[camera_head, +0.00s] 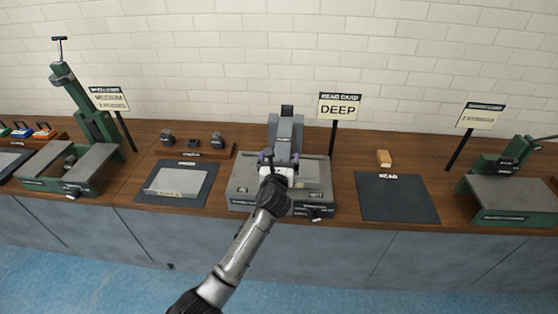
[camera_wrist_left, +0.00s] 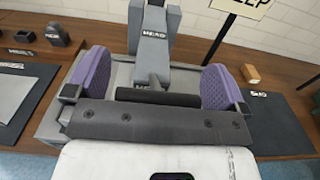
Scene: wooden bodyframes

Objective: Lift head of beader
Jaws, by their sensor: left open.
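The beader is a grey machine with a flat base (camera_head: 242,190) on the wooden bench, in the middle of the head view. Its upright head (camera_head: 287,135) rises at the back; in the left wrist view the head (camera_wrist_left: 153,58) carries a "HEAD" label. My left gripper (camera_head: 277,160) is in front of the head, over the base. In the left wrist view its two purple fingertips (camera_wrist_left: 155,80) stand wide apart, with the lower part of the head and a dark bar between them. I cannot tell whether they touch anything. My right gripper is not in view.
A "DEEP" card (camera_head: 339,108) stands behind the beader. A dark mat (camera_head: 397,200) and a wooden block (camera_head: 384,158) lie to the right. A mat with a grey sheet (camera_head: 178,181) lies left. Green machines stand at far left (camera_head: 100,130) and far right (camera_head: 510,190).

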